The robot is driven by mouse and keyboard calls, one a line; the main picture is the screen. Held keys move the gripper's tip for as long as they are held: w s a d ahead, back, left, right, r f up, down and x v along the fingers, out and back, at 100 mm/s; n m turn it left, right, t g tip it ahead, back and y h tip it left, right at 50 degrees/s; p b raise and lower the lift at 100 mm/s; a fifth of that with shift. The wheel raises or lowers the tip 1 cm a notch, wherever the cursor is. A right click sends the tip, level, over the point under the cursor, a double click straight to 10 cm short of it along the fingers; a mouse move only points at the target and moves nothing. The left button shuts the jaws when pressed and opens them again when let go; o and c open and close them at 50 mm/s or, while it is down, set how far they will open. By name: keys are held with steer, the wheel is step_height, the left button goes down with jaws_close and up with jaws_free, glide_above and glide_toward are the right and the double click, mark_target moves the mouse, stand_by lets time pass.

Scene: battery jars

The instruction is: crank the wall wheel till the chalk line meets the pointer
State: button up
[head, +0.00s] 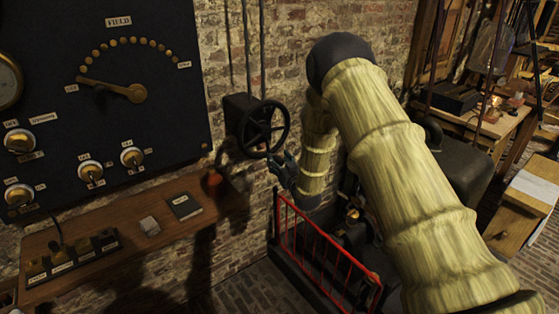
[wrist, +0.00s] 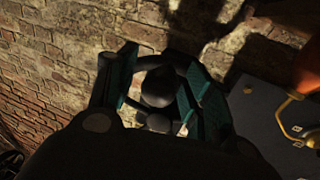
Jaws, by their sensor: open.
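The black wall wheel (head: 264,127) is mounted on a dark box on the brick wall, right of the control panel. I cannot make out a chalk line or a pointer on it. My gripper (head: 281,160) is at the wheel's lower right edge, with my arm coming down from the upper right. In the wrist view my gripper (wrist: 158,92) is open, its teal-padded fingers on either side of a dark rounded knob (wrist: 157,86), which looks like part of the wheel. I cannot tell whether the fingers touch it.
A black panel (head: 110,150) with a dial lever and knobs covers the left wall. Below it, a wooden shelf (head: 130,235) holds a dark notebook (head: 184,206) and small items. A red railing (head: 318,255) encloses machinery below my gripper. A workbench (head: 500,125) stands at the right.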

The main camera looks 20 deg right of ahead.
jaws_close()
stand_by(0.3)
